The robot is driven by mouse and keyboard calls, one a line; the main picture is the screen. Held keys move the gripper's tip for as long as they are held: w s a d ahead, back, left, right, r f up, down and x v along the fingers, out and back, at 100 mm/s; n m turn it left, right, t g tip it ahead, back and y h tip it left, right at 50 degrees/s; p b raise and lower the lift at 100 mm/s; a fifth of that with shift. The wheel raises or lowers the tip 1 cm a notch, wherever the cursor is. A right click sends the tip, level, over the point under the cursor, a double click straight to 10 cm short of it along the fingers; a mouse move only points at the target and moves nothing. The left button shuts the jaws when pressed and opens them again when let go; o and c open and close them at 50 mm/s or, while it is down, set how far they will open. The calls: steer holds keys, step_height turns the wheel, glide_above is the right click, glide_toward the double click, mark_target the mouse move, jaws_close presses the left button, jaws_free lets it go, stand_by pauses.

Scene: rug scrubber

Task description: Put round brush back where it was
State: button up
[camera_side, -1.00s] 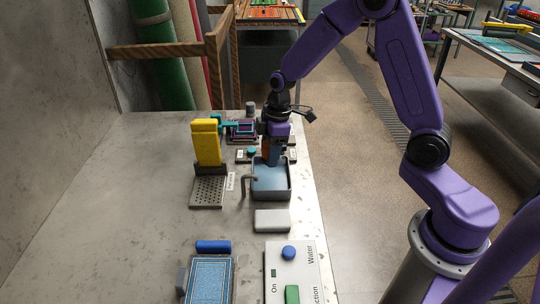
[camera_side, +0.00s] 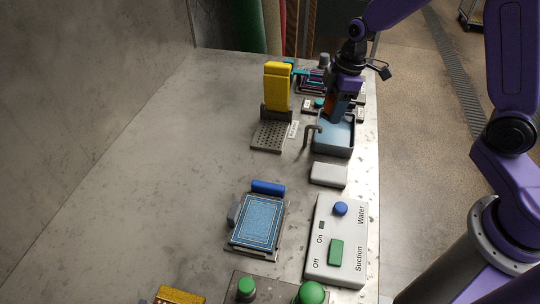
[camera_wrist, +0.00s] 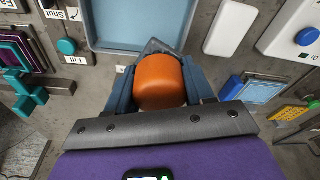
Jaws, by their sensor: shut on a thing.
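My gripper (camera_side: 331,112) is at the back end of the blue-grey water basin (camera_side: 333,151) in the side view. Its blue fingers are shut on an orange, rounded handle (camera_wrist: 160,84), which fills the space between them in the wrist view. I take this to be the round brush. A dark grey flat part shows just beyond the handle, and the brush's lower end is hidden. The basin (camera_wrist: 93,30) lies just beyond the fingers in the wrist view. I cannot tell whether the brush touches the basin.
A perforated stand (camera_side: 270,137) holds a tall yellow thing (camera_side: 277,85), with a bent tap (camera_side: 308,132) beside the basin. A white block (camera_side: 328,174), control panel (camera_side: 324,268) and blue rug (camera_side: 257,221) lie nearer. Teal-knobbed fixtures (camera_wrist: 66,46) sit left in the wrist view. The left tabletop is bare.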

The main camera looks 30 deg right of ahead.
steer(key=s+a+r+n, duration=0.3)
steer(key=s+a+n, duration=0.2)
steer(key=s+a, duration=0.7)
glide_above(255, 171)
steer(key=shift+g, duration=0.4)
steer(key=f, duration=0.9)
steer(key=shift+s+d, duration=0.2)
steer(key=shift+d, duration=0.1)
steer(key=shift+w+a+f, duration=0.1)
steer(key=shift+w+f, duration=0.1)
steer(key=shift+f, duration=1.55)
steer(key=shift+f, duration=0.2)
steer(key=o, duration=1)
steer(key=shift+r, duration=0.1)
